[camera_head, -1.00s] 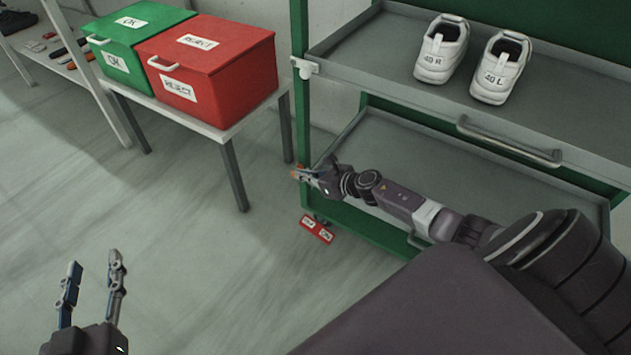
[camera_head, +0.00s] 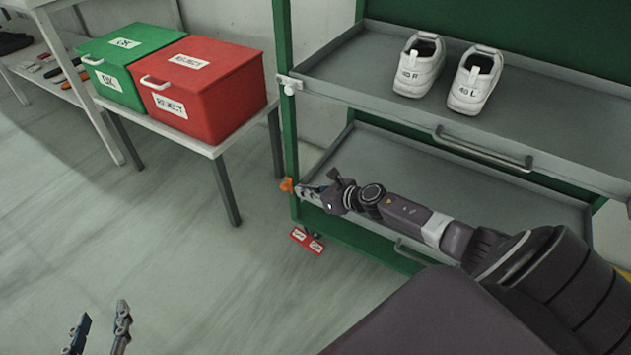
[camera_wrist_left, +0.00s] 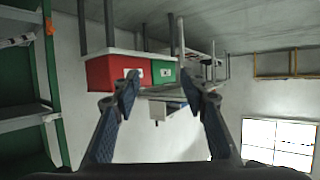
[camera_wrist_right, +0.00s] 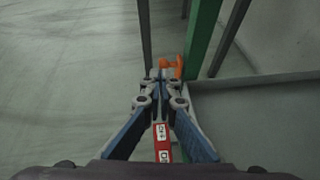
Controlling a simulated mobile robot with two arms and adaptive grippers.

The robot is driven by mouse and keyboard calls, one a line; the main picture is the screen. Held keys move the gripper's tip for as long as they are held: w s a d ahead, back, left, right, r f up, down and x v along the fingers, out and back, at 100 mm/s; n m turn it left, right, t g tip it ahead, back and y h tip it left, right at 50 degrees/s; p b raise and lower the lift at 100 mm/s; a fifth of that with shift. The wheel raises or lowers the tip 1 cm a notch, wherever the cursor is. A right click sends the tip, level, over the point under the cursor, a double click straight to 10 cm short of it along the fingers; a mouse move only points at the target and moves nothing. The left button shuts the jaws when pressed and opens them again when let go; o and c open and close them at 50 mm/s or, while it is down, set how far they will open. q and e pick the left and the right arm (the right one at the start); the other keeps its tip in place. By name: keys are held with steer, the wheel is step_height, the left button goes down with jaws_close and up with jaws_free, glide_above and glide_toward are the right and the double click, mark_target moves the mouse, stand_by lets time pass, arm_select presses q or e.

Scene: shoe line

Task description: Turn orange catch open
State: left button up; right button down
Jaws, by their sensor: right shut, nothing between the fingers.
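The orange catch (camera_head: 287,185) sits on the front green post of the shoe rack, at the left end of the lower tray. My right gripper (camera_head: 303,190) is shut and empty, with its fingertips just right of the catch in the head view. In the right wrist view the orange catch (camera_wrist_right: 172,66) shows just beyond the shut fingertips (camera_wrist_right: 161,76); I cannot tell whether they touch it. My left gripper (camera_head: 101,322) is open and empty, low at the left of the head view. The left wrist view shows its fingers (camera_wrist_left: 167,85) spread apart.
A white catch (camera_head: 290,86) is on the same post at the upper tray (camera_head: 340,70), which carries two white shoes (camera_head: 420,64). A red reject box (camera_head: 205,95) and a green OK box (camera_head: 110,65) stand on a table at left. A red tag (camera_head: 306,241) is near the post's foot.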

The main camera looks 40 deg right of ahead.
arm_select(q)
steer(key=s+a+f+g+y+p, duration=0.1)
steer(key=s+a+f+g, duration=0.2)
steer(key=s+f+g, duration=0.2)
steer(key=s+a+f+g+y+p, duration=0.1)
steer(key=s+a+f+g+p, duration=0.1)
steer(key=s+f, duration=0.4)
steer(key=s+a+g, duration=0.1)
steer(key=s+g, duration=0.1)
steer(key=s, duration=0.3)
steer(key=shift+s+f+n+g+y, duration=0.15)
steer(key=shift+s+n+g+y, duration=0.15)
steer(key=shift+s+g, duration=0.1)
arm_select(e)
steer(key=s+r, duration=0.4)
steer(key=r, duration=0.2)
steer(key=shift+s+d, duration=0.2)
steer(key=shift+d, duration=0.25)
arm_select(q)
steer(key=shift+d, duration=0.1)
